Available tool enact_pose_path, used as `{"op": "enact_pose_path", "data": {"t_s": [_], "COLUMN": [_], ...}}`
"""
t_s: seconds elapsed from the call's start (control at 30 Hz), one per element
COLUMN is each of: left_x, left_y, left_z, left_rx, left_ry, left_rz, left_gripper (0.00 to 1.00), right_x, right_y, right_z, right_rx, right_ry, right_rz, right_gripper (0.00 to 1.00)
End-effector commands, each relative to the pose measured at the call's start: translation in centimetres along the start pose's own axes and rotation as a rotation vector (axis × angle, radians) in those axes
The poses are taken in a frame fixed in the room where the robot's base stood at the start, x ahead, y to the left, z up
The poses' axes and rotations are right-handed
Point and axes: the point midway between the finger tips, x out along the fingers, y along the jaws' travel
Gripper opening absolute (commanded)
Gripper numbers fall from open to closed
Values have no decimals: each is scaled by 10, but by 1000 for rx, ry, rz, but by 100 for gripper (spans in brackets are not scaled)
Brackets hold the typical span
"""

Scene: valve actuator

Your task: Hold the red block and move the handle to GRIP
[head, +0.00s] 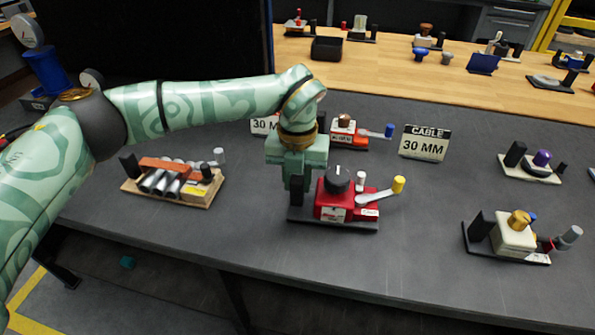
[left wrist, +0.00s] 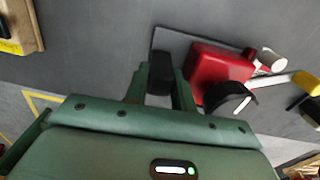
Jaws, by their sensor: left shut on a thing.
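The red block (head: 332,206) sits on a dark base plate near the table's front edge, with a black knob (head: 337,179) on top. It also shows in the left wrist view (left wrist: 216,68). Its grey handle (head: 373,195) points right and ends in a yellow knob (head: 398,184). A black upright post (left wrist: 161,68) stands on the same plate, just left of the red block. My left gripper (head: 298,193) points down beside the red block. My right gripper is not in view.
A wooden-based unit with metal cylinders (head: 173,180) stands to the left. Behind are another red unit (head: 346,136) with a blue-tipped lever and a "CABLE 30 MM" sign (head: 424,143). A cream unit (head: 512,238) stands at right. The grey tabletop (head: 430,200) is clear between them.

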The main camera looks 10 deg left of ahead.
Motion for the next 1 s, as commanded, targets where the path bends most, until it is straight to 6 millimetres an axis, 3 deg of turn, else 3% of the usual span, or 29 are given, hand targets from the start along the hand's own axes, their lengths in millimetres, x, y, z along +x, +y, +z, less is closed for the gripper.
{"op": "enact_pose_path", "data": {"t_s": [1.0], "left_x": [11], "left_y": [0], "left_z": [1], "left_rx": [0], "left_ry": [-2], "left_rz": [-2], "left_gripper": [0], "right_x": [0], "right_y": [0], "right_z": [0], "right_rx": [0], "right_ry": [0], "right_rz": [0], "right_gripper": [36]}}
